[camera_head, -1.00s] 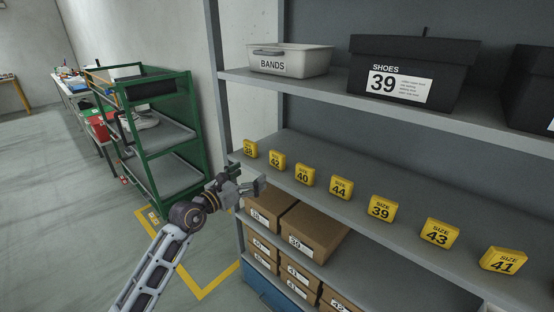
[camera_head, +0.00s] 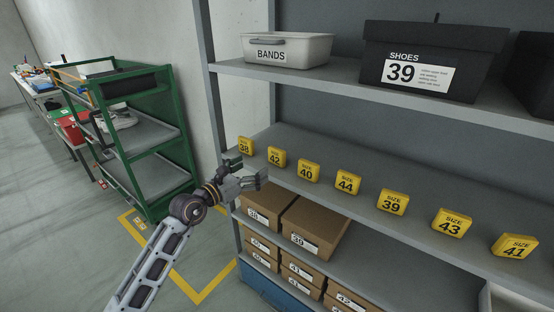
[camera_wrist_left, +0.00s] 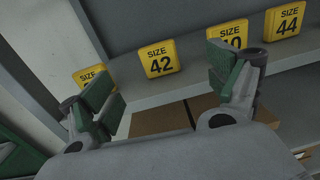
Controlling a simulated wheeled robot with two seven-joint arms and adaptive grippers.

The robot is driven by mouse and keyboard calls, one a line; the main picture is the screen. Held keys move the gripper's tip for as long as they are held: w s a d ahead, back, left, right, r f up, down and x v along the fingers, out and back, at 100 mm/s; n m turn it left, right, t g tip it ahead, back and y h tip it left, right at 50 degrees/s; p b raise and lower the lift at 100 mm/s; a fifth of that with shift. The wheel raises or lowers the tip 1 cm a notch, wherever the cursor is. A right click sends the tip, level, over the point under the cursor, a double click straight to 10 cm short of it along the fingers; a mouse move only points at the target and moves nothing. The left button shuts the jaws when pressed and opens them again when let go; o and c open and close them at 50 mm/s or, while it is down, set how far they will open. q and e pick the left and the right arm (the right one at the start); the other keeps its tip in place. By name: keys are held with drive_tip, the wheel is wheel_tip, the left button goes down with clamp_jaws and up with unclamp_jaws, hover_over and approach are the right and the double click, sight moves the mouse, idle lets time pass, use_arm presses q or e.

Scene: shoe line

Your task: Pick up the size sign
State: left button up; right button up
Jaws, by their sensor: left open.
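Several yellow size signs stand in a row on the grey middle shelf (camera_head: 330,196). From left to right in the head view they are size 38 (camera_head: 245,146), size 42 (camera_head: 276,157), size 40 (camera_head: 308,171), size 44 (camera_head: 347,182), size 39 (camera_head: 392,203), size 43 (camera_head: 452,223) and size 41 (camera_head: 515,246). My left gripper (camera_head: 255,172) is open and empty in front of the shelf's left end. In the left wrist view the size 42 sign (camera_wrist_left: 160,58) stands beyond and between the spread fingers. The fingers partly cover the 38 and 40 signs there. My right gripper is not in view.
The upper shelf holds a white BANDS bin (camera_head: 287,49) and a black SHOES 39 box (camera_head: 425,62). Brown shoe boxes (camera_head: 315,228) fill the shelves below. A green cart (camera_head: 135,140) stands left of the rack, with floor space between it and my arm.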

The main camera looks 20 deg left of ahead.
use_arm(q)
drive_tip(key=shift+w, duration=0.1)
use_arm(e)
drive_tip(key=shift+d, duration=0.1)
use_arm(q)
approach(276, 152)
drive_tip(key=shift+x, duration=1.4)
drive_tip(key=shift+p+x, duration=0.3)
drive_tip(key=shift+x, duration=1.3)
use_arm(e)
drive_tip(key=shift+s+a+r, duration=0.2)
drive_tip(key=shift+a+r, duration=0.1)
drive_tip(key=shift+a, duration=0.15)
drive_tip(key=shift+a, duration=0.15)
